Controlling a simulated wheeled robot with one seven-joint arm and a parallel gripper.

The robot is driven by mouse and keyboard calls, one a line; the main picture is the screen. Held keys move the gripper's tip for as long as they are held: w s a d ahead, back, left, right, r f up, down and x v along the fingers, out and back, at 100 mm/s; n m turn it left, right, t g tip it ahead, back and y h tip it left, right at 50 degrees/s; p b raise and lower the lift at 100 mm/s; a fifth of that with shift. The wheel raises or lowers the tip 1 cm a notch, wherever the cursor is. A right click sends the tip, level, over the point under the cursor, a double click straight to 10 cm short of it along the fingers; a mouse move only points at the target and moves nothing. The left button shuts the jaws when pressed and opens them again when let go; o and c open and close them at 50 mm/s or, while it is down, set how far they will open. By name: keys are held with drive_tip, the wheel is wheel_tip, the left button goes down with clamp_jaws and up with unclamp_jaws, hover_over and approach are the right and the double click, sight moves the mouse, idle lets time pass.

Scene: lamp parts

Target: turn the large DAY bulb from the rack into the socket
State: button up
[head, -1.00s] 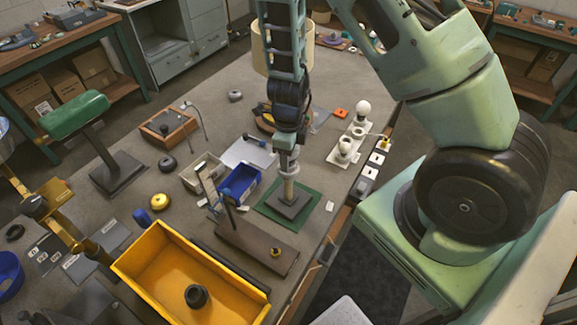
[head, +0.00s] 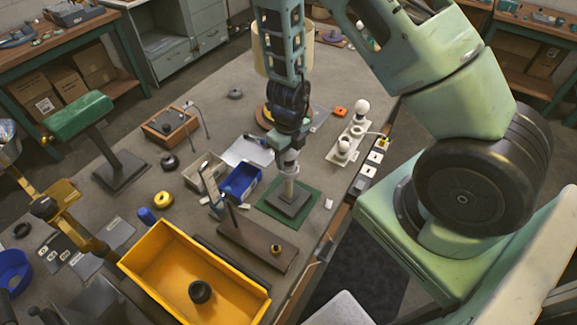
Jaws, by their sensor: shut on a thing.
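My gripper (head: 288,160) points straight down over the lamp stand, in the middle of the head view. It is shut on what seems to be the large DAY bulb, which the fingers mostly hide. The lamp stand's grey upright post (head: 289,188) rises from a dark square base (head: 290,206) on a green mat (head: 266,217). The gripper is in line with the top of the post; the socket and any contact there are too small to make out. The white bulb rack (head: 345,138) stands to the right, with a round white bulb (head: 361,107) and another white bulb (head: 343,147).
A blue bin (head: 241,182) and a pale bin (head: 202,172) stand just left of the mat. A brown plate with a thin upright (head: 257,245) lies in front. A yellow tray (head: 152,254) is at front left. Switch boxes (head: 369,171) line the right edge.

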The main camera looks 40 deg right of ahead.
drive_tip(key=shift+m+p, duration=0.5)
drive_tip(key=shift+m, duration=1)
drive_tip(key=shift+m+p, duration=0.35)
drive_tip(key=shift+m, duration=0.35)
drive_tip(key=o, duration=0.9)
